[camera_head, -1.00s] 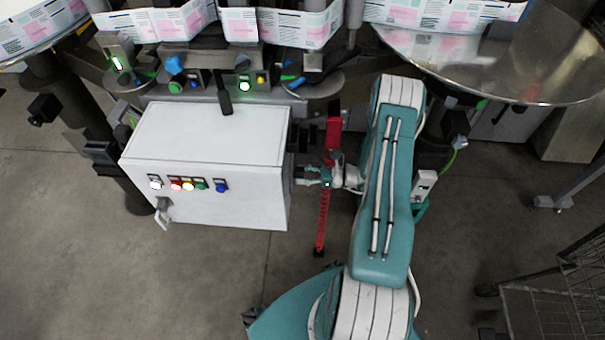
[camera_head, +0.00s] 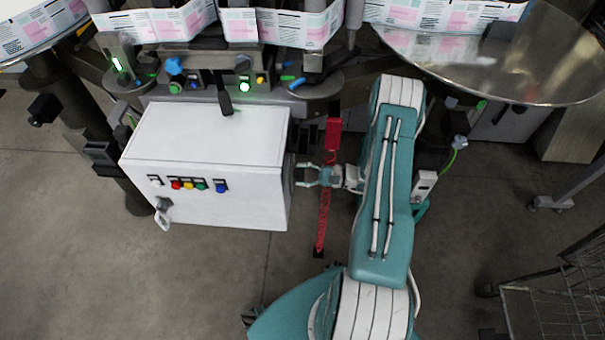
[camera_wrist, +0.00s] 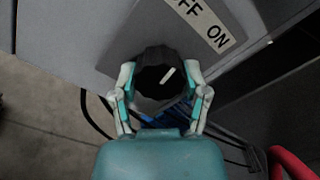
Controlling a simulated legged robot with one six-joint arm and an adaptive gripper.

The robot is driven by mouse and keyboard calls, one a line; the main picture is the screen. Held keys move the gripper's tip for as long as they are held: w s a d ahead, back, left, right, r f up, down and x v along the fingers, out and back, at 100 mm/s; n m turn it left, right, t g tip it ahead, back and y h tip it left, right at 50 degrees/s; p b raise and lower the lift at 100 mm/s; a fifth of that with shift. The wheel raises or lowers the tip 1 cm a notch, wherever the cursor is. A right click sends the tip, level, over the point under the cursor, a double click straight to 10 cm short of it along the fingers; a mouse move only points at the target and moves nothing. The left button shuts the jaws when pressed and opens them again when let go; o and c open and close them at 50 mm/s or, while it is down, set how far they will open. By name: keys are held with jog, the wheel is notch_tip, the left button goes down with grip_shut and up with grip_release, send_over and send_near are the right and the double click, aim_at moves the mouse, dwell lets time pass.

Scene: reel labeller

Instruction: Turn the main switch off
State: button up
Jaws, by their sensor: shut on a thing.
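The main switch is a black rotary knob (camera_wrist: 160,90) with a white mark, seen in the wrist view on a grey plate. The mark slants to the upper right, towards a tilted label (camera_wrist: 205,20) reading "FF ON", its first letter cut off. I cannot tell which word it meets. My gripper (camera_wrist: 160,72) is shut on the knob, one finger on each side. In the head view my gripper (camera_head: 309,176) is at the right side of the white cabinet (camera_head: 205,150); the knob is hard to make out there.
The cabinet's front has a row of coloured buttons (camera_head: 189,184) and a handle (camera_head: 162,214). The labelling machine and a round metal table (camera_head: 510,60) are behind. A wire cart (camera_head: 560,290) is at right.

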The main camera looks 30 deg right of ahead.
jog(key=n, duration=0.4)
jog(key=shift+n, duration=1.5)
jog(key=shift+a, duration=0.1)
jog(key=shift+f, duration=0.1)
jog(key=o, duration=1.1)
jog(key=shift+o, duration=0.2)
jog(key=v, duration=1.2)
